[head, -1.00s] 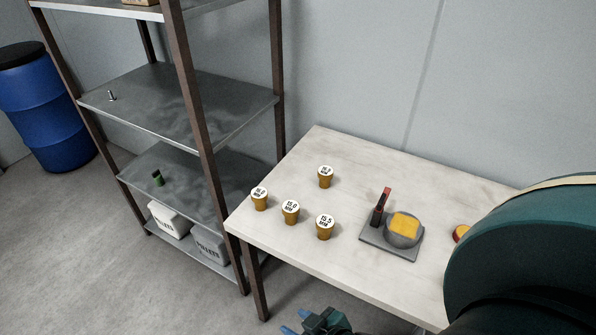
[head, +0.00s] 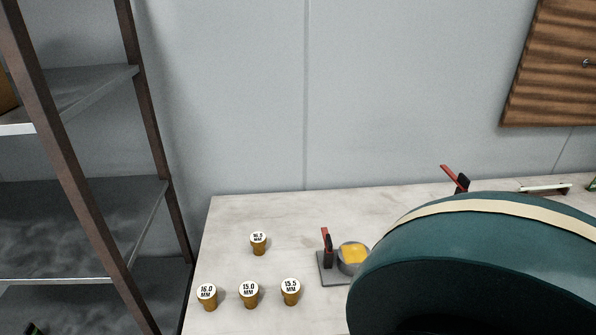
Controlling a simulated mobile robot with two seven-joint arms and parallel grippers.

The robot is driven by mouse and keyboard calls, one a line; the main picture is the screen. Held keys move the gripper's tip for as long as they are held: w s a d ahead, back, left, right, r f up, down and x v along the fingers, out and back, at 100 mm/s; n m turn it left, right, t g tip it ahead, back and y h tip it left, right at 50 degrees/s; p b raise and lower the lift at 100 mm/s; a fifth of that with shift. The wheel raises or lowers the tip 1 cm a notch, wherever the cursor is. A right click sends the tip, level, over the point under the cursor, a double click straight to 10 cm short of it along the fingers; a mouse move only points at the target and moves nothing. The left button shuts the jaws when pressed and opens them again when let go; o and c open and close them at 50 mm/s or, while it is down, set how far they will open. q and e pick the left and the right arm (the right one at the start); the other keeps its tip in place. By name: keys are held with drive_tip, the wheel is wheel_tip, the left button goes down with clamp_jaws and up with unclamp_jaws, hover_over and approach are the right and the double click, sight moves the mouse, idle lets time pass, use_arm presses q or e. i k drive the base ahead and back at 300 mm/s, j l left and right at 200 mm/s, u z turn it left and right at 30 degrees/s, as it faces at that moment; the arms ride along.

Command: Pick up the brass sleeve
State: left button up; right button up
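Several brass sleeves with white printed tops stand upright on the pale table (head: 228,225) in the head view. The front row has a 16.0 MM sleeve (head: 207,300) on the left, a 15.0 MM sleeve (head: 250,298) in the middle and a 15.5 MM sleeve (head: 291,295) on the right. Another sleeve (head: 259,247) stands behind them; its small label seems to read 16.5 MM. The sleeves stand apart from each other. Neither gripper is in view.
A grey fixture (head: 328,270) with a red-handled clamp and a yellow-topped round part stands right of the sleeves. Another red-handled clamp (head: 461,184) is further back. A metal shelf rack (head: 120,240) stands left. Much of the table's right side is hidden.

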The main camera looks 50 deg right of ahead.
sight(258, 240)
drive_tip(key=z, duration=1.75)
